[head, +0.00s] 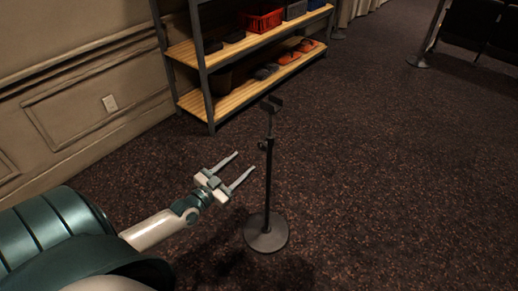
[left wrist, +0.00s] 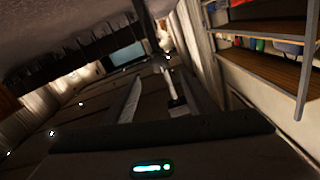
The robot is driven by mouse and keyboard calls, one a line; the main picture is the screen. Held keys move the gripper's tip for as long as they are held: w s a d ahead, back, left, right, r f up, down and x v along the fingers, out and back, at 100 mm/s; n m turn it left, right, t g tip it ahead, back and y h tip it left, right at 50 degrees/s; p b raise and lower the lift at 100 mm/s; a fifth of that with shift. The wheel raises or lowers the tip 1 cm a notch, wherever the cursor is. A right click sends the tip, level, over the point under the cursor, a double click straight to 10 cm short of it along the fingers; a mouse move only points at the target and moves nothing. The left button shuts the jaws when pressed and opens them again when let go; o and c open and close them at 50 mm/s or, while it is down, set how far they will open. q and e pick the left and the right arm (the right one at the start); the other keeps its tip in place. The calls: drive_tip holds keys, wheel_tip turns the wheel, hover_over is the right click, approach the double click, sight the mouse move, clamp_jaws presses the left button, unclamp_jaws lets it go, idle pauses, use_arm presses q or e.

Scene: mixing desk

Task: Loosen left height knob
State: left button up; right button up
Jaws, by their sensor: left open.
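A thin black stand (head: 268,185) with a round base stands upright on the carpet in the head view. A small dark height knob (head: 262,145) sticks out to the left partway up its pole, and a bracket tops the pole. My left gripper (head: 244,161) is open, its two fingers pointing at the pole from the left and a little below the knob. The gap between the fingers looks empty in the head view, and the tips look apart from the pole. In the dark left wrist view, a small part shows between the fingers; I cannot tell what it is. My right gripper is out of view.
A shelf rack (head: 240,94) with wooden boards stands behind the stand, holding shoes and a red crate (head: 261,20). A panelled wall (head: 70,90) runs along the left. A post base (head: 417,61) stands far right. The carpet (head: 400,190) right of the stand is clear.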

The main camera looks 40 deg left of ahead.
sight(261, 148)
use_arm(q)
drive_tip(key=w, duration=0.8)
drive_tip(key=shift+w+d, duration=0.25)
drive_tip(key=shift+d, duration=0.1)
drive_tip(key=shift+w, duration=0.75)
drive_tip(key=c, duration=1)
drive_tip(key=shift+c, duration=0.2)
drive_tip(key=shift+n, duration=1.2)
drive_tip(key=n, duration=0.3)
drive_tip(key=shift+b, duration=0.3)
drive_tip(key=n, duration=0.3)
drive_tip(key=n+b, duration=0.1)
drive_tip(key=n, duration=0.1)
drive_tip(key=shift+n, duration=0.4)
drive_tip(key=n, duration=0.2)
drive_tip(key=shift+f+n+b, duration=0.1)
drive_tip(key=shift+n+b, duration=0.25)
drive_tip(key=shift+n, duration=0.05)
drive_tip(key=shift+n+b, duration=0.3)
drive_tip(key=shift+n, duration=1.5)
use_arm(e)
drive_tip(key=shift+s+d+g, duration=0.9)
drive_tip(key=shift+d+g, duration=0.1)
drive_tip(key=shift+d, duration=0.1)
